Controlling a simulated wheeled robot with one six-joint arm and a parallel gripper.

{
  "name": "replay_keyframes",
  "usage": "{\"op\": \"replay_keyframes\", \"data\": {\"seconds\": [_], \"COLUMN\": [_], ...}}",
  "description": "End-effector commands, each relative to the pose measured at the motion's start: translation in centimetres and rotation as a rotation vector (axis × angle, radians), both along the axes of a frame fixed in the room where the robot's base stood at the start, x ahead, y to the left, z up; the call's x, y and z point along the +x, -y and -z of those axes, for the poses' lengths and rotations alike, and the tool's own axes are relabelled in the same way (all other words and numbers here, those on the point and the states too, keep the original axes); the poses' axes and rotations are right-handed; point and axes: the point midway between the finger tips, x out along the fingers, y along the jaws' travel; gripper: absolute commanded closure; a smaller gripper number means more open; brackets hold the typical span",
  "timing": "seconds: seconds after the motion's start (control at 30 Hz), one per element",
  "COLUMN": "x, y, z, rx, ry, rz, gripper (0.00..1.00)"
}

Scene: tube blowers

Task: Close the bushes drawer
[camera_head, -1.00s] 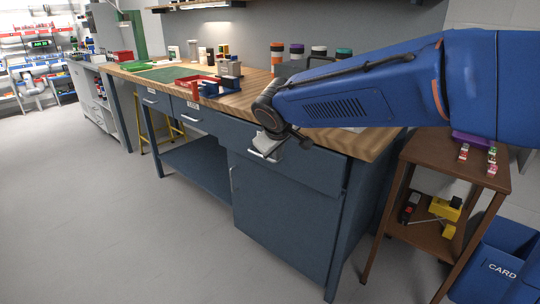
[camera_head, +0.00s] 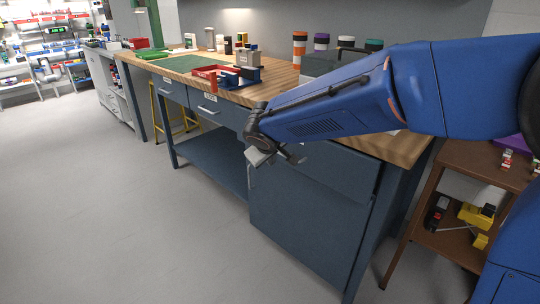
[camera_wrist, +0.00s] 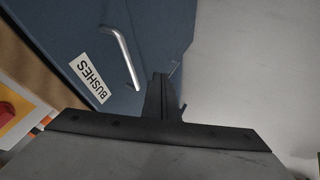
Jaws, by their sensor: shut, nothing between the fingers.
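The bushes drawer (camera_wrist: 150,30) has a dark blue front in the wrist view. It bears a white BUSHES label (camera_wrist: 88,77) and a silver bar handle (camera_wrist: 122,55). My gripper (camera_wrist: 162,78) is shut and empty, with its fingertips just beside one end of the handle. I cannot tell whether they touch the front. In the head view my gripper (camera_head: 258,158) is in front of the workbench, at the left end of the right-hand drawer front (camera_head: 335,170). My arm and gripper hide part of that front and its handle. How far the drawer stands out is unclear.
A blue cupboard (camera_head: 305,218) is below the drawer. A brown shelf stand (camera_head: 450,185) is at the right. The floor (camera_head: 110,200) to the left is clear.

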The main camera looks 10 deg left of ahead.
Motion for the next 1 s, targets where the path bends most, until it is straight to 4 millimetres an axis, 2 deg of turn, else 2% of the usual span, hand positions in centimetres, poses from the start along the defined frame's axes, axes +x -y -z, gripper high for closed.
{"op": "replay_keyframes", "data": {"seconds": [0.13, 0.4, 1.0], "x": [1.7, 4.1, 5.2], "y": [0.0, 1.9, 2.8], "z": [2.1, 1.2, 1.1], "rx": [-0.002, 0.001, 0.000], "ry": [-0.002, 0.000, -0.001], "rz": [0.001, 0.002, 0.001], "gripper": [1.00, 1.00, 1.00]}}
